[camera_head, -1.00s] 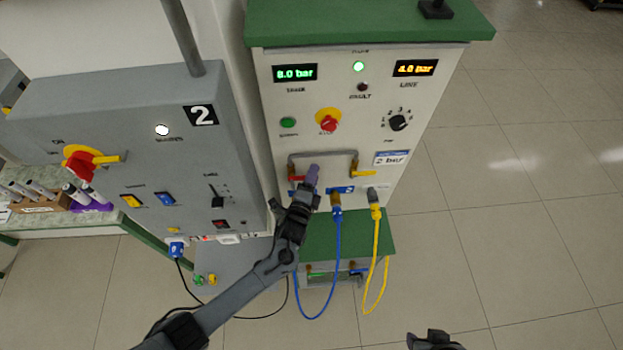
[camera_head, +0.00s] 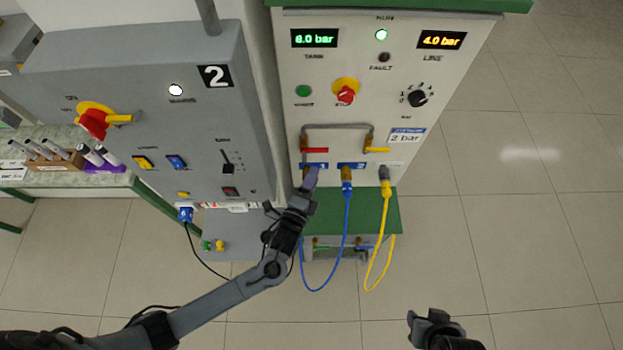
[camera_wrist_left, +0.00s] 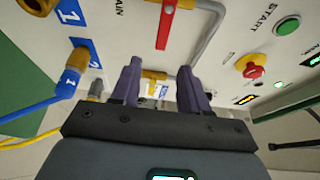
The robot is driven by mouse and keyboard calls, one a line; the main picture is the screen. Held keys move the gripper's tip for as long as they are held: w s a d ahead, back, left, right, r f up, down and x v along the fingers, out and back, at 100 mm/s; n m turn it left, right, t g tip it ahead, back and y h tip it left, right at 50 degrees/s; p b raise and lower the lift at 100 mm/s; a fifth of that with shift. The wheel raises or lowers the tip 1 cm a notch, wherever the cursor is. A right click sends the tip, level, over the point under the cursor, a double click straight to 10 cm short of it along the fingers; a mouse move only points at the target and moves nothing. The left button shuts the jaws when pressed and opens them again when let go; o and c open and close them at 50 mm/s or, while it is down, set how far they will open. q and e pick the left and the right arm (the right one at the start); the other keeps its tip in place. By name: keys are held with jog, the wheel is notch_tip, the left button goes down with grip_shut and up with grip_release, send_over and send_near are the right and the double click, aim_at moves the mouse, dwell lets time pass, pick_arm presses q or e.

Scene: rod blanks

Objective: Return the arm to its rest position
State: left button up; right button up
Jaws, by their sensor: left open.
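My left arm comes in from the lower left in the head view. My left gripper (camera_head: 311,178) is in front of the lower left part of the white machine panel (camera_head: 365,55), just below the red lever handle (camera_head: 314,150). In the left wrist view its two purple fingers (camera_wrist_left: 158,85) are apart, with nothing held between them. A brass fitting with a white label shows behind the gap. The red handle (camera_wrist_left: 165,25) is beyond the fingertips. My right gripper (camera_head: 430,325) shows only partly at the bottom edge, dark, its jaws unclear.
A blue hose (camera_head: 346,230) and a yellow hose (camera_head: 383,225) hang from the panel just right of my left gripper. A grey switch cabinet (camera_head: 100,70) stands at the left, above a black cable (camera_head: 203,262). Tiled floor (camera_head: 540,240) is clear at the right.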

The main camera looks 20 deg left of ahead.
dwell(0.4)
pick_arm(q)
jog(key=s+a+r+n+g+p, duration=0.2)
jog(key=s+r+n+g, duration=0.1)
jog(key=s, duration=0.5)
jog(key=s+a+r+n+g+p, duration=0.2)
jog(key=s+a+r+n+g, duration=0.1)
jog(key=s+n+g, duration=0.3)
jog(key=s+a+r+n+g+p, duration=0.2)
jog(key=s+n+g, duration=0.3)
jog(key=s, duration=0.6)
jog(key=shift+a+r+n, duration=0.35)
jog(key=shift+r+n, duration=0.05)
jog(key=shift+n, duration=0.8)
jog(key=shift+s, duration=0.1)
